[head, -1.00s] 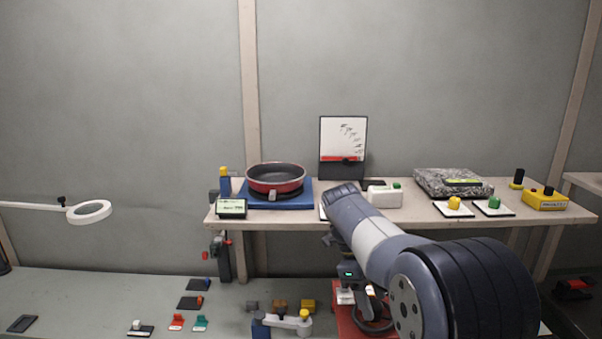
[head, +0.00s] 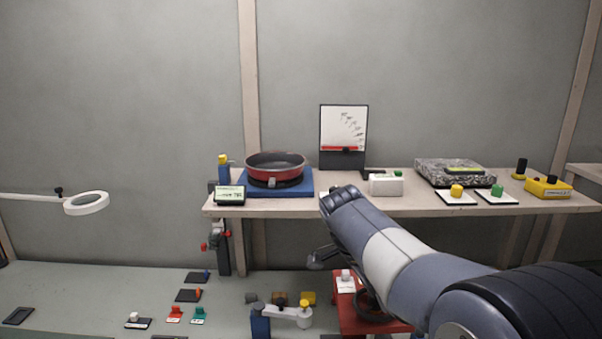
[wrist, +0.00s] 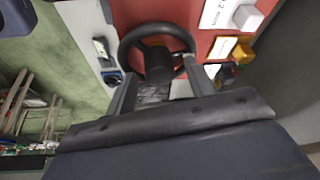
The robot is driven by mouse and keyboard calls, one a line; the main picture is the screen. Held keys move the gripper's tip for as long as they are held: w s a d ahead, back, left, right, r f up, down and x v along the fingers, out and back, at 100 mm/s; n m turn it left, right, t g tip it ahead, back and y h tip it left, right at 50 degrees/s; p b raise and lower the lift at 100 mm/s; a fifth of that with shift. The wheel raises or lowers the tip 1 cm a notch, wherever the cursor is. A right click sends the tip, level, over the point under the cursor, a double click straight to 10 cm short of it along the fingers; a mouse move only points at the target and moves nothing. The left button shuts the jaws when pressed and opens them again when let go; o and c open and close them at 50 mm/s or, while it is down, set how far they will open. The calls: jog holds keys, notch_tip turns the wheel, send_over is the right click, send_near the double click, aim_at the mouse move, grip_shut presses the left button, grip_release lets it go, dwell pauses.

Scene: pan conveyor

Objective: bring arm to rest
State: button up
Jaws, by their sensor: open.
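My gripper (wrist: 160,92) shows in the wrist view with its two fingers apart and nothing seen between them. Beyond the fingers is a black handwheel (wrist: 158,38) on a red panel (wrist: 205,20). I cannot tell how far the fingertips are from the wheel. In the head view my arm reaches in from the lower right, over the front of the shelf. It hides part of the red unit (head: 348,318) below, and the gripper is largely hidden there.
A red pan (head: 275,168) sits on a blue base on the shelf (head: 290,206). A granite block (head: 450,173) and a yellow box (head: 548,188) stand to the right. A ring lamp (head: 86,203) is at the left. The lower bench (head: 80,295) has free room at left.

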jog(key=n+t, duration=0.1)
jog(key=n, duration=0.1)
jog(key=n+y, duration=0.1)
jog(key=n, duration=0.2)
jog(key=shift+s+d+t+b, duration=0.15)
jog(key=shift+t+b, duration=0.25)
jog(key=shift+d+n+t+y+b, duration=0.2)
jog(key=shift+n+y, duration=0.3)
jog(key=shift+n, duration=0.9)
jog(key=shift+a+n+t+y+b, duration=0.1)
jog(key=shift+n+t+y, duration=0.3)
jog(key=shift+n, duration=1)
jog(key=shift+s, duration=0.1)
